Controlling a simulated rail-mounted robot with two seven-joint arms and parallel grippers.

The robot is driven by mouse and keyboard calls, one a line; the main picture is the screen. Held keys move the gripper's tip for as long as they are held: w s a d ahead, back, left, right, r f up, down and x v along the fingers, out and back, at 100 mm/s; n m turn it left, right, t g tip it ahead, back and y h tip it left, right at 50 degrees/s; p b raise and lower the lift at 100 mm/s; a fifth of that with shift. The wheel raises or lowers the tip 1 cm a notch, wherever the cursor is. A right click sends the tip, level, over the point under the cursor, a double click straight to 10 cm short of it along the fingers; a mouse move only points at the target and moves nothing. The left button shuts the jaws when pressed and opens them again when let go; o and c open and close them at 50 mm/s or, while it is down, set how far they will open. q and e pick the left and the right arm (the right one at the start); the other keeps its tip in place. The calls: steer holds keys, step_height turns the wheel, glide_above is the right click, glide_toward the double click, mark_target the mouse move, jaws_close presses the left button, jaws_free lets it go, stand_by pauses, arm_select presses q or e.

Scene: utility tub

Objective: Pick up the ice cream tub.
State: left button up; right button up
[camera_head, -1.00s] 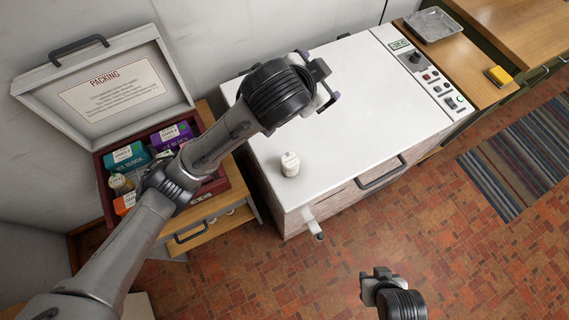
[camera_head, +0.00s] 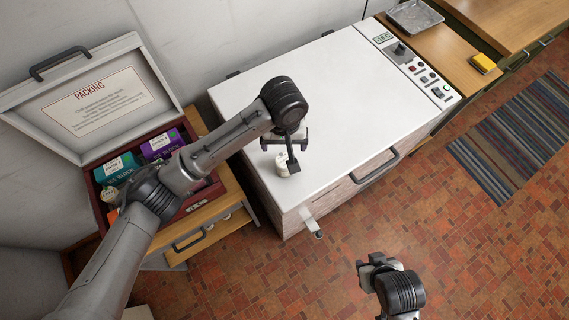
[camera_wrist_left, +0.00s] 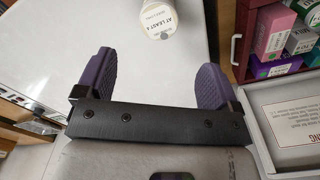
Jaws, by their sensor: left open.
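A small white tub (camera_head: 282,164) with a pale lid stands upright on the white chest's lid near its front left corner. In the left wrist view the tub (camera_wrist_left: 158,18) shows at the top edge, partly cut off, with printing that includes "AT LEAST". My left gripper (camera_head: 285,147) is above the chest lid close to the tub, and part of it overlaps the tub in the head view. Its two purple-padded fingers (camera_wrist_left: 152,64) are apart with nothing between them, and the tub is beyond their tips. My right gripper (camera_head: 372,262) is over the floor, away from the chest; its jaws are unclear.
The white chest (camera_head: 335,85) has a front handle (camera_head: 376,166) and a control panel (camera_head: 408,62). At left, an open packing case (camera_head: 100,215) holds boxes, partly behind my left arm. A metal tray (camera_head: 415,15) and yellow sponge (camera_head: 482,63) lie at the far right. Most of the chest lid is bare.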

mark_target(284, 160)
arm_select(q)
step_height(284, 160, down, 7)
steer(key=shift+s+f+b, duration=0.1)
steer(key=shift+f+b, duration=0.1)
steer(key=shift+b, duration=0.3)
step_height(284, 160, down, 4)
steer(key=shift+d+f+b, duration=0.1)
steer(key=shift+f+b, duration=0.15)
steer(key=shift+b, duration=0.25)
steer(key=shift+f, duration=0.3)
steer(key=shift+c, duration=0.3)
steer(key=c, duration=0.8)
steer(key=shift+c, duration=1.1)
steer(key=shift+r, duration=0.1)
